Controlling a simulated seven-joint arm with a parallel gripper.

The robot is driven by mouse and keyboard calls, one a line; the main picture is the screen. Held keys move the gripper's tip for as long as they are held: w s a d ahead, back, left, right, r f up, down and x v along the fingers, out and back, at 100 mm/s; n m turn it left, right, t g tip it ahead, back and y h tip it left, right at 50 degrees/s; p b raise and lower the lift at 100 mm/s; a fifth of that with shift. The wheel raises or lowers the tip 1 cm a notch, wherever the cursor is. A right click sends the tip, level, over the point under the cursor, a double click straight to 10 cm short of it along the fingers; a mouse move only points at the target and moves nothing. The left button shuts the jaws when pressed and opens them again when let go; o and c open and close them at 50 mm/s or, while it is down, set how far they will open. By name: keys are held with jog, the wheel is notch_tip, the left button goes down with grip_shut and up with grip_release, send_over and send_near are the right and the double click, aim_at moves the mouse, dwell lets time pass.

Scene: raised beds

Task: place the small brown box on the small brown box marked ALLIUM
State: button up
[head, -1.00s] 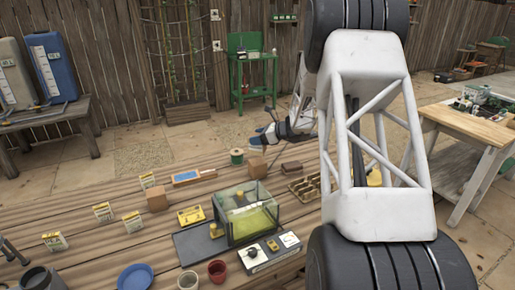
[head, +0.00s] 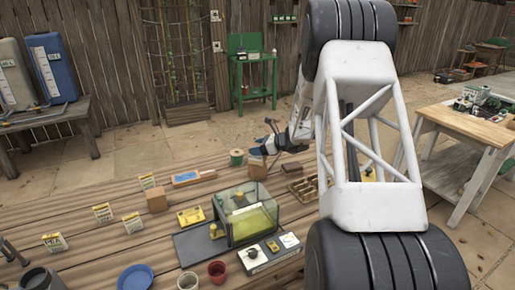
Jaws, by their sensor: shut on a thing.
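A small brown box (head: 257,170) is at the far side of the plank table, left of my gripper (head: 268,154). My gripper is shut on this box, at its upper right side; the fingertips are small and partly hidden, and I cannot tell whether the box is clear of the table. A second small brown box (head: 156,200) stands upright farther left on the table, behind the yellow tool case. No ALLIUM marking is readable on either box at this size.
A glass-sided propagator (head: 246,215) stands between the boxes and the front. A green spool (head: 236,157), a blue-topped block (head: 186,178), a yellow case (head: 191,216), a brown flat block (head: 292,168) and seed packets (head: 103,212) are nearby. Bare planks surround the left box.

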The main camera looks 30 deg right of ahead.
jog(key=shift+f, duration=0.1)
jog(key=o, duration=1)
jog(key=shift+s+d, duration=0.1)
jog(key=v, duration=1.1)
jog(key=shift+s+d+r, duration=0.2)
jog(key=shift+s+r, duration=0.05)
jog(key=shift+r, duration=0.1)
